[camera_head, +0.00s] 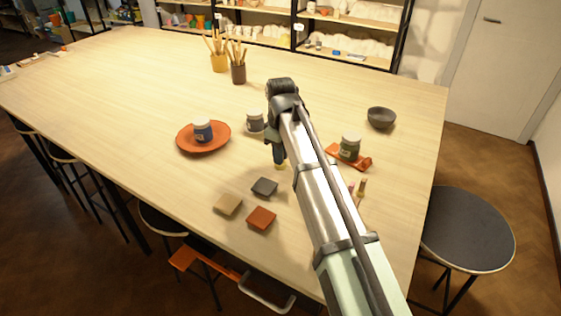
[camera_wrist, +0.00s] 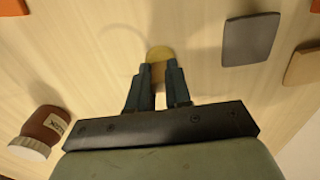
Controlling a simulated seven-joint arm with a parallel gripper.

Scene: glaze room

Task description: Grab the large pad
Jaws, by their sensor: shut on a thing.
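My gripper (camera_head: 280,163) points down over the table right of the middle. In the wrist view my gripper (camera_wrist: 158,80) is shut on a small yellow, round-edged pad (camera_wrist: 158,54). The pad juts out beyond the fingertips, and its lower part is hidden between them. In the head view only a bit of the yellow pad (camera_head: 281,167) shows below the fingers. I cannot tell whether it touches the table. Flat square tiles lie nearby: a dark grey one (camera_head: 264,187), a beige one (camera_head: 228,204) and an orange-red one (camera_head: 261,218). The grey tile (camera_wrist: 248,39) is right of the fingers in the wrist view.
Another jar (camera_head: 255,121) stands behind my gripper. A third jar (camera_head: 350,146) is by an orange cloth (camera_head: 362,163). A dark bowl (camera_head: 381,117) is at right. The table's left part is largely clear.

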